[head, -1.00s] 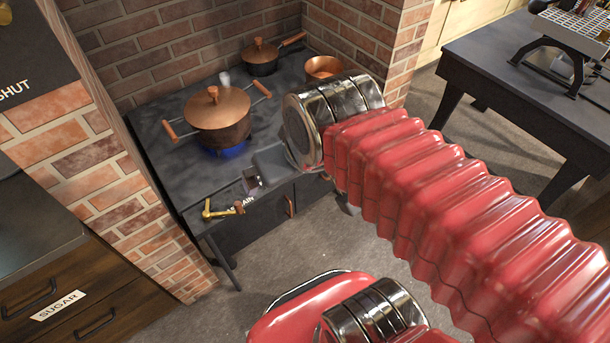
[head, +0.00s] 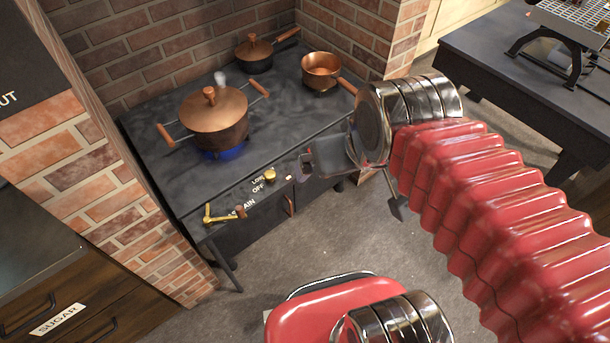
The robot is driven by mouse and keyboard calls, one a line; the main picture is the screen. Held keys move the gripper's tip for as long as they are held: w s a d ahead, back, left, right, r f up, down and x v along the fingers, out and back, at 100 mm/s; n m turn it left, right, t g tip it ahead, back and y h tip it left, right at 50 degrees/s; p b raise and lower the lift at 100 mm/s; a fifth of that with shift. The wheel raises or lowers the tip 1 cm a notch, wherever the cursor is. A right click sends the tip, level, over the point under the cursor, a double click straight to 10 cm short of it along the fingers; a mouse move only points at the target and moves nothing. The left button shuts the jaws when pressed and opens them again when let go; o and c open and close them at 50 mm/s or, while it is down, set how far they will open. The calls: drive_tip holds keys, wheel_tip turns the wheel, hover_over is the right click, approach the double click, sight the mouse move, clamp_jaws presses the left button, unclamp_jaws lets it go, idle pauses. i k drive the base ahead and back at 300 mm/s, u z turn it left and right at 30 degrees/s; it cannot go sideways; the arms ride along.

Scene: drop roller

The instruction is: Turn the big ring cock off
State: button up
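The stove (head: 180,165) shows a small brass knob (head: 270,174) on its front edge, with LOW and OFF lettering to its left. A blue flame (head: 222,153) burns under the large lidded copper pot (head: 214,118). A brass lever with a wooden end (head: 222,214) sits farther left, by lettering that reads MAIN. My gripper (head: 350,187) is right of the knob, apart from it. One dark finger shows near the stove edge and another farther right, with a gap between them. My wrist hides part of the gripper.
A small lidded pan (head: 254,52) and an open copper saucepan (head: 321,68) stand at the back of the stove. Brick walls (head: 80,150) enclose its left and back. A dark table (head: 490,60) stands at the right.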

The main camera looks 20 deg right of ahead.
sight(269, 174)
drive_tip(key=u, duration=1.05)
drive_tip(key=i, duration=0.35)
drive_tip(key=u, duration=0.3)
